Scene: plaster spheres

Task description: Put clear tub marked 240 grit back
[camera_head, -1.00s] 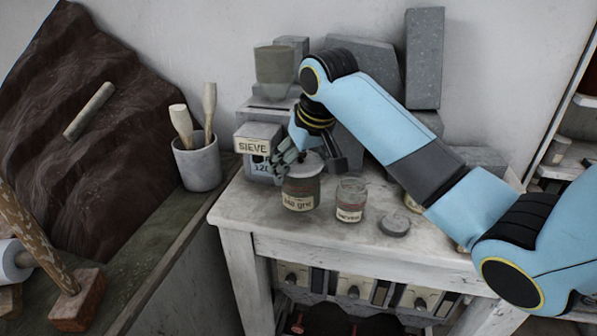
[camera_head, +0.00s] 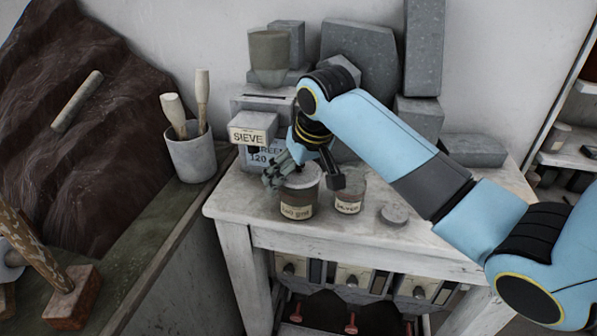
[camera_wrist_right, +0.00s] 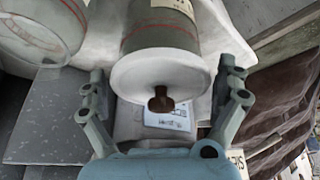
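The clear tub (camera_head: 298,193), dark inside and with a pale lid and a small, hard-to-read label, is at the front of the white table (camera_head: 235,196). In the right wrist view, the tub's round lid (camera_wrist_right: 135,75) with a brown knob sits between the fingers (camera_wrist_right: 165,85). I cannot tell whether the tub's base touches the tabletop. My left gripper is out of view.
A second labelled jar (camera_head: 348,198) stands just right of the tub, and a round grey disc (camera_head: 394,214) lies beyond it. The sieve box (camera_head: 253,132) stands behind left. Grey blocks (camera_head: 358,60) fill the back. A tool cup (camera_head: 194,158) is on the left bench.

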